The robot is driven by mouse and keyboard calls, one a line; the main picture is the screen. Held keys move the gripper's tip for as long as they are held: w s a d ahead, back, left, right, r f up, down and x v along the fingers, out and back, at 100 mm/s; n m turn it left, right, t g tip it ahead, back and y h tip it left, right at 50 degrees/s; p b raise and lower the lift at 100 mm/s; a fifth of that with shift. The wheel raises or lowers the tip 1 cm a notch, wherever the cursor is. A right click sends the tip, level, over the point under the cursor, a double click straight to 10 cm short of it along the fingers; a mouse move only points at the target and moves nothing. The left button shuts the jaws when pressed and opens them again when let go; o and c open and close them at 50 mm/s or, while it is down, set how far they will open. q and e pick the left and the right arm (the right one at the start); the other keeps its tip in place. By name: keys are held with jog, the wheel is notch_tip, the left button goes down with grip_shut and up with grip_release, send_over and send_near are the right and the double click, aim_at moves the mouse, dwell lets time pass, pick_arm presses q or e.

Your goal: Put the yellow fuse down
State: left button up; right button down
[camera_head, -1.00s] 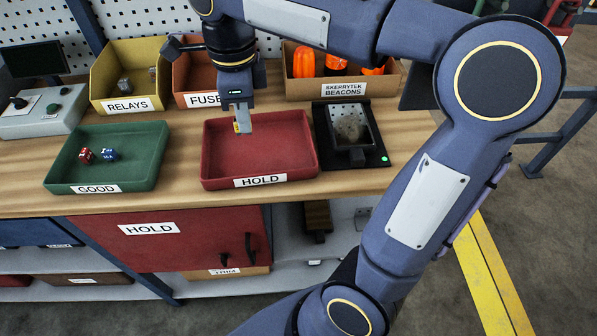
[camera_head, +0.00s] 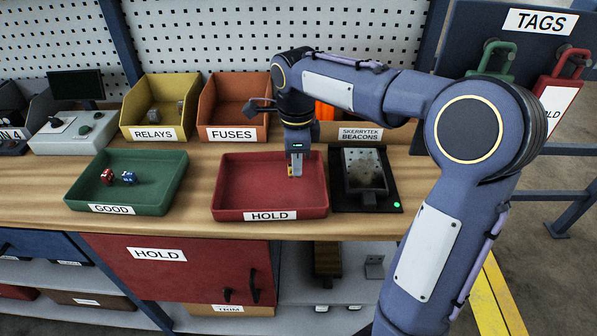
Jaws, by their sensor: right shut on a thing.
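The yellow fuse (camera_head: 291,171) is a small yellow piece at the tip of my right gripper (camera_head: 295,172). The gripper points down and is shut on the fuse, over the right half of the red HOLD tray (camera_head: 242,187). I cannot tell whether the fuse touches the tray floor. The rest of the tray looks empty. The orange FUSES bin (camera_head: 233,134) stands behind the tray and shows nothing inside. My left gripper is not in view.
The green GOOD tray (camera_head: 150,200) at left holds a red and a blue piece. A black device with a metal pan (camera_head: 365,170) and green light stands close right of the HOLD tray. The yellow RELAYS bin (camera_head: 152,134) and the SKERRYTEK BEACONS box (camera_head: 360,133) are behind.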

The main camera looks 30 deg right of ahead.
jog(key=shift+w+d+f, duration=0.3)
jog(key=shift+d+f, duration=0.05)
jog(key=shift+f, duration=0.2)
jog(key=shift+w+d+f, duration=0.1)
jog(key=shift+f, duration=1.6)
jog(key=shift+f, duration=0.1)
jog(key=shift+f+b, duration=0.1)
jog(key=shift+b, duration=0.2)
jog(key=c, duration=1.4)
grip_release()
jog(key=shift+c, duration=0.2)
